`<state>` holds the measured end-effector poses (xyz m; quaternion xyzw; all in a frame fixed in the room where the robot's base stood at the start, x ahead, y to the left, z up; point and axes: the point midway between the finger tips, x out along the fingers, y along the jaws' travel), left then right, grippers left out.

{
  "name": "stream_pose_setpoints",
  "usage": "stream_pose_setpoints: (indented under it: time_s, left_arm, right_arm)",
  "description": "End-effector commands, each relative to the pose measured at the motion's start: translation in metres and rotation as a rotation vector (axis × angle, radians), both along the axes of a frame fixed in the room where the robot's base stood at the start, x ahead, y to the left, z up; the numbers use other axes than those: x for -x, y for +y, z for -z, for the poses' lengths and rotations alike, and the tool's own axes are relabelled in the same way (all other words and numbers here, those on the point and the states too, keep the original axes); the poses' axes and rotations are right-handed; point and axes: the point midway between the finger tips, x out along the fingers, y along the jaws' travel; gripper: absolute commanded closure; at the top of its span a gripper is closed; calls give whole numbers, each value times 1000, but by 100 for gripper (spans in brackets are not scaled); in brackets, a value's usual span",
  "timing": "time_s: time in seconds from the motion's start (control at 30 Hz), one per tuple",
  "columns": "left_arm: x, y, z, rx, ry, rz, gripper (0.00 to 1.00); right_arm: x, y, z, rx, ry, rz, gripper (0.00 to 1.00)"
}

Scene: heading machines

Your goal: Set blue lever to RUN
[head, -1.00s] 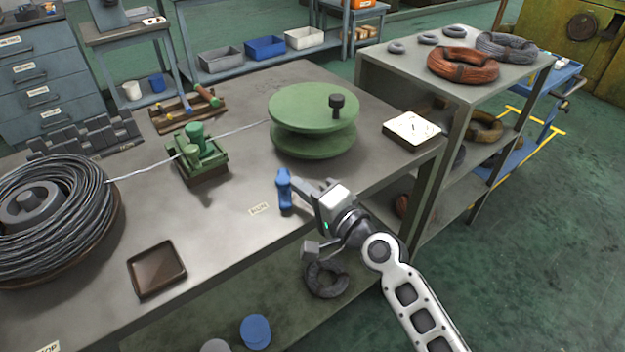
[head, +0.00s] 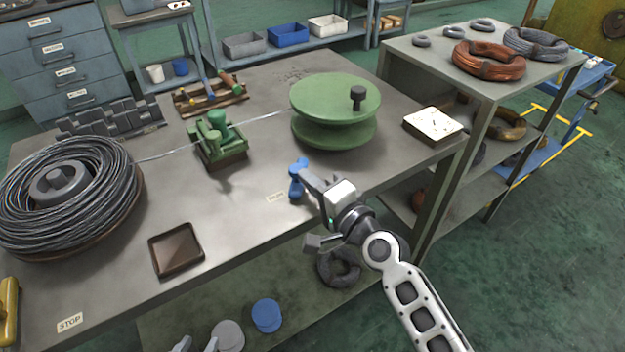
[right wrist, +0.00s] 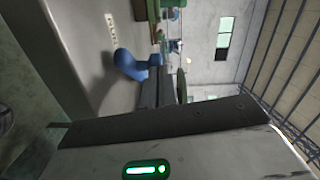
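The blue lever (head: 297,179) stands at the front edge of the grey workbench (head: 232,232), just right of the RUN label (head: 276,198). The STOP label (head: 69,323) lies at the bench's lower left. My right gripper (head: 306,177) reaches the lever from the right. In the right wrist view its dark fingers (right wrist: 155,90) look close together, with their tips at the blue lever (right wrist: 132,65); whether they touch it is unclear. Pale tips at the bottom edge look like my left gripper (head: 195,345), mostly out of frame.
A green spool (head: 335,112) and a green wire device (head: 218,145) stand behind the lever. A wire coil (head: 65,195) sits at the left and a brown tray (head: 176,250) in front. A yellow handle (head: 9,310) is at the left edge. A shelf unit (head: 440,65) stands to the right.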

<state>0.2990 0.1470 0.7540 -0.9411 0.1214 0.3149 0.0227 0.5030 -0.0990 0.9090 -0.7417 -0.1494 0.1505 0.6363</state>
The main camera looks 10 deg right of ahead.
Motion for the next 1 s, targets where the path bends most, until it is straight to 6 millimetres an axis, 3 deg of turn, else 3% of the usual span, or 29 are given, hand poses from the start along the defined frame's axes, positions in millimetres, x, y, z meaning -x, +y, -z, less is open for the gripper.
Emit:
stream_pose_setpoints:
  time_s: [0.03,0.17,0.43,0.7,1.0]
  left_arm:
    - [0,0,0,0,-1,0,64]
    - [0,0,-1,1,-3,0,64]
    - [0,1,1,-1,-4,4,64]
    - [3,0,1,0,1,5,64]
    - [3,0,3,0,2,4,64]
  right_arm:
    - [1,8,-1,-8,2,-19,100]
    - [2,5,-2,-6,3,-19,100]
    - [16,-30,-5,0,0,-22,100]
    - [78,-10,-8,-6,2,-21,100]
    - [108,-3,-10,-3,-1,-18,100]
